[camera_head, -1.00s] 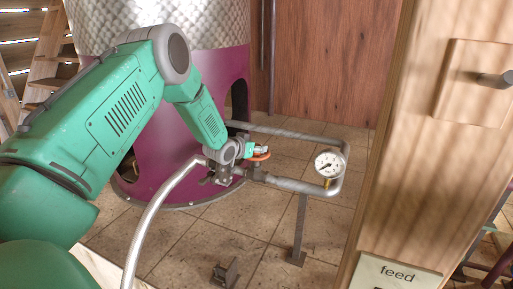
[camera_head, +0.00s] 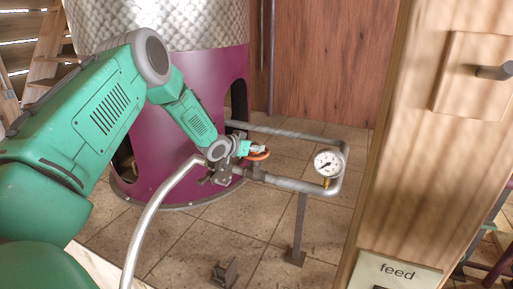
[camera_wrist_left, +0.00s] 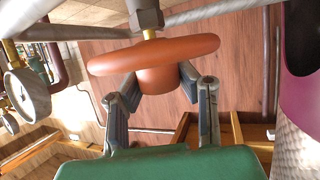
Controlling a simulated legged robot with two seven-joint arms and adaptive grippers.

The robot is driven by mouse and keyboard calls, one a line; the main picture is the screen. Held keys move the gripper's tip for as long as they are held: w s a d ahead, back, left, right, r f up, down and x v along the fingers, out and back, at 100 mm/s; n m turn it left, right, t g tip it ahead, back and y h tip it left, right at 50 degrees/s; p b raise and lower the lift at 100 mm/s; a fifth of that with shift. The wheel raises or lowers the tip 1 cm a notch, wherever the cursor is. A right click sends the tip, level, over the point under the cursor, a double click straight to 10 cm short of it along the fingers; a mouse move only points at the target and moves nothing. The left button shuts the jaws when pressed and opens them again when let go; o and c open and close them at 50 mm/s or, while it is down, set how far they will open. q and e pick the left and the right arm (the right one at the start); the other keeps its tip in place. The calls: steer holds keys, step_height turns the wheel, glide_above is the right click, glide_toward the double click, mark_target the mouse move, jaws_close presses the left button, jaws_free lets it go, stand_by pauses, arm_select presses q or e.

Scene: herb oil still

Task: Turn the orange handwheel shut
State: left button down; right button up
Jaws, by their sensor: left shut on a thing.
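The orange handwheel (camera_head: 258,155) sits on a valve on the grey pipe, in front of the purple still base. In the left wrist view the handwheel (camera_wrist_left: 155,58) shows a wide flat rim and a round hub, with a brass stem behind it. My left gripper (camera_head: 246,149) is at the handwheel. In the left wrist view the fingers of my left gripper (camera_wrist_left: 158,82) stand on either side of the hub and are shut on it. The head view shows little of the fingers and hides part of the wheel. My right gripper is in neither view.
A pressure gauge (camera_head: 328,162) stands on the pipe to the right of the handwheel. The purple still base (camera_head: 165,120) is close behind my arm. A wooden post (camera_head: 385,150) with a "feed" label (camera_head: 397,272) fills the right side. A curved silver pipe (camera_head: 150,215) runs in front.

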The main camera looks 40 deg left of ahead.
arm_select(q)
steer(key=c, duration=1.1)
jaws_free()
steer(key=shift+s+a, duration=0.1)
steer(key=shift+c, duration=0.2)
steer(key=v, duration=1.1)
steer(key=shift+s, duration=0.45)
